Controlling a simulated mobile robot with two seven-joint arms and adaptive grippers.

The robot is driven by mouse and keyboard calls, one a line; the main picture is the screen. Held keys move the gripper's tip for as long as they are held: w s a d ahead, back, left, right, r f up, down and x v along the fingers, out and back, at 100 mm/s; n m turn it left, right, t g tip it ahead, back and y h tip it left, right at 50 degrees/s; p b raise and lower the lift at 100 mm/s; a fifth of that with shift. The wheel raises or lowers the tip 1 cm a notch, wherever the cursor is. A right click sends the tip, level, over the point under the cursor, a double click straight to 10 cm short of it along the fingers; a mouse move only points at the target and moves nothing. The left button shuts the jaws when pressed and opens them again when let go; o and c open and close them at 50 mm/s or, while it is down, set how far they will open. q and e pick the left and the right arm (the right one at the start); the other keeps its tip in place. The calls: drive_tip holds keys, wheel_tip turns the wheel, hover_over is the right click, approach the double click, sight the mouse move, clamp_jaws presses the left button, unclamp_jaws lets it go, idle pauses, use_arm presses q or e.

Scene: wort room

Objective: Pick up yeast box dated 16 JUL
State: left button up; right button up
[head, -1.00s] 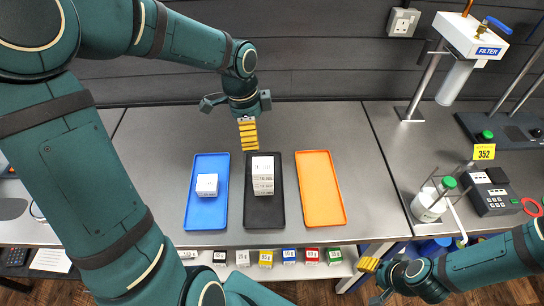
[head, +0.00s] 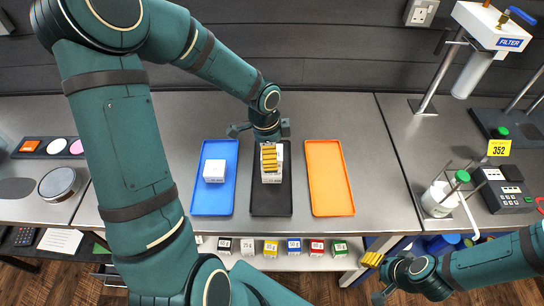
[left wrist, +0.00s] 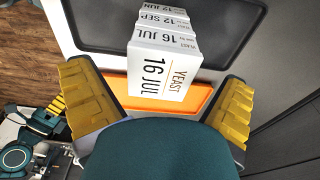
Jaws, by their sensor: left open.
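A stack of white yeast boxes (head: 271,178) stands on the black tray (head: 271,207). In the left wrist view the top box (left wrist: 160,75) reads YEAST 16 JUL, with boxes marked 12 SEP and 12 JUN below it. My left gripper (head: 269,158) is over the stack and partly hides it. In the left wrist view my left gripper (left wrist: 163,103) is open, its yellow fingers on either side of the top box with gaps visible. My right gripper (head: 371,259) is low at the right, away from the trays; its opening is unclear.
A blue tray (head: 213,206) with a white box (head: 214,171) lies left of the black tray. An empty orange tray (head: 330,180) lies right. Small coloured-label boxes (head: 270,248) stand on a shelf below. A filter stand (head: 428,80) rises at right.

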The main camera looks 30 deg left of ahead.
use_arm(q)
drive_tip(key=shift+f, duration=0.7)
drive_tip(key=c, duration=1.3)
